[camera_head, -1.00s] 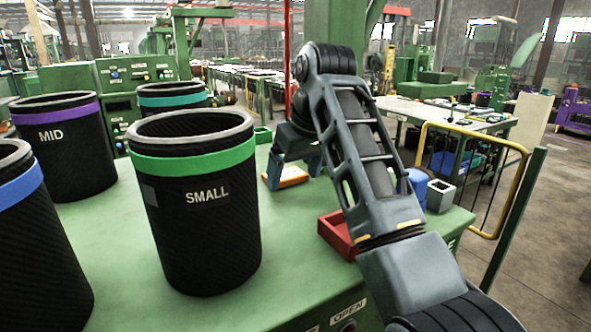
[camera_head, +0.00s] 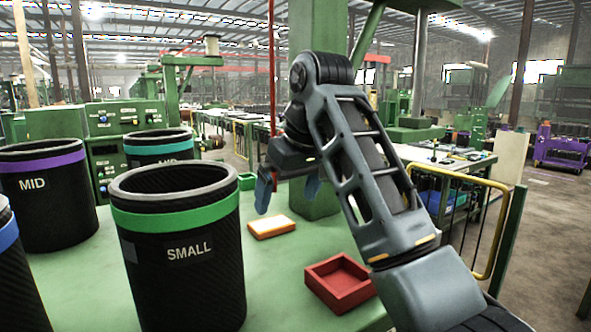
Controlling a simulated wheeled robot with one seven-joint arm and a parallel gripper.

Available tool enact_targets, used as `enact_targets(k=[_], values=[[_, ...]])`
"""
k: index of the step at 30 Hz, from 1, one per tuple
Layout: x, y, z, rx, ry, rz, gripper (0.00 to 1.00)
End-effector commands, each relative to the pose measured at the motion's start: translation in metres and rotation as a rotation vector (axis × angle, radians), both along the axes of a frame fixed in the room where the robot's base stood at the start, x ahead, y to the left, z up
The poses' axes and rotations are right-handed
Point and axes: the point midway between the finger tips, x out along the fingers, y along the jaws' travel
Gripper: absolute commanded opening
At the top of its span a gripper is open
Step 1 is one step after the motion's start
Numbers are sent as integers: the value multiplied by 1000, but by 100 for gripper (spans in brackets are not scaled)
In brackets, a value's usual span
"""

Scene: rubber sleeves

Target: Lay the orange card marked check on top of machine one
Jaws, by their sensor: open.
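A small flat orange block-like thing with a pale top (camera_head: 271,227) lies on the green table, right of the SMALL sleeve. I cannot read a mark on it, so I cannot tell if it is the check card. My gripper (camera_head: 288,192) is open, its two blue-grey fingers pointing down above and slightly behind it, with nothing seen between them. A green machine with a control panel (camera_head: 122,128) stands behind the sleeves. No label for machine one is readable.
Black sleeves stand at left: SMALL with a green band (camera_head: 178,250), MID with a purple band (camera_head: 42,200), and a teal-banded one (camera_head: 158,147). A red open tray (camera_head: 340,283) sits at right. Table (camera_head: 275,285) is clear between SMALL and the tray.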

Motion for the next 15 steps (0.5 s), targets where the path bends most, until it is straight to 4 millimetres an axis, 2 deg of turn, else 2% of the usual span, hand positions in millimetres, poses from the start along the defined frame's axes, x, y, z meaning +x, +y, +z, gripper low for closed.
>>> enact_targets(k=[15], values=[[-17,-14,47,-4,3,-1,100]])
